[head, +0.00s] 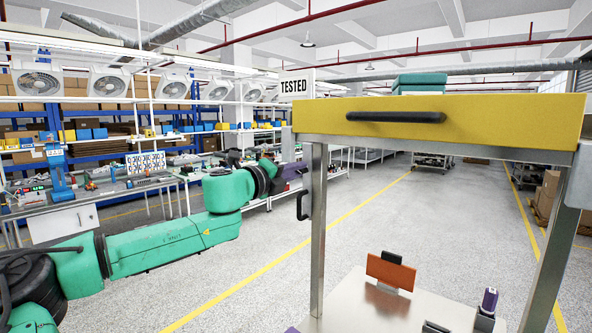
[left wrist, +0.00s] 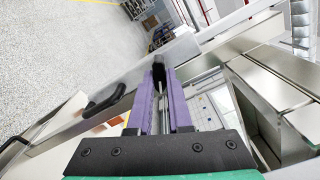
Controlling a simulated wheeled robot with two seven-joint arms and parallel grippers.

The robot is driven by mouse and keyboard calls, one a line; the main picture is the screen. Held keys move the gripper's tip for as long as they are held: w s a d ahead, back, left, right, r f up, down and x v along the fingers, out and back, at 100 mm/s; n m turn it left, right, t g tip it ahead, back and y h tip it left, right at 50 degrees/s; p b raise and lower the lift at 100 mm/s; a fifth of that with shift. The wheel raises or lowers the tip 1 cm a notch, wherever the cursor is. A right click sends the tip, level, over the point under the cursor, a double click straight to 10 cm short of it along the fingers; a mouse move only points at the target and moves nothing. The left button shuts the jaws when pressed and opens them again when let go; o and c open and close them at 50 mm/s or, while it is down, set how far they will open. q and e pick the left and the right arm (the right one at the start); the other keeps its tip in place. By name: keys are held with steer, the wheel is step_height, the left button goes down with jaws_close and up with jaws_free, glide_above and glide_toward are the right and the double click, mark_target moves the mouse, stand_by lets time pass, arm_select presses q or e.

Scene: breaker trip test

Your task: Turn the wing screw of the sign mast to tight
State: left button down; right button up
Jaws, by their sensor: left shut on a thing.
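The sign mast carries a white "TESTED" sign (head: 297,85) at the left corner of a cart in the head view. The sign stands upright above the yellow drawer front. My left gripper (head: 298,170) is at the cart's left post, below the sign. In the left wrist view, the purple fingers of my left gripper (left wrist: 158,78) close together on a small dark piece, which looks like the wing screw (left wrist: 158,70). The fingers hide most of it, so its turn angle cannot be told. My right gripper does not show clearly in either view.
The cart has a yellow drawer (head: 480,122) with a black handle (head: 395,117) and steel posts. A black side handle (head: 302,205) sits just below my left gripper. The lower shelf (head: 350,305) holds an orange plate (head: 390,271) and small parts. Open floor lies left of the cart.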

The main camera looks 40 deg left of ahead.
arm_select(q)
steer(key=shift+a+f+m+b, duration=0.1)
steer(key=shift+m+b, duration=0.5)
steer(key=shift+m, duration=2.6)
steer(key=shift+a+f+m+b, duration=0.1)
steer(key=shift+m+b, duration=0.5)
steer(key=shift+m, duration=2.6)
steer(key=shift+r, duration=0.1)
steer(key=c, duration=0.8)
jaws_free()
steer(key=shift+c, duration=0.2)
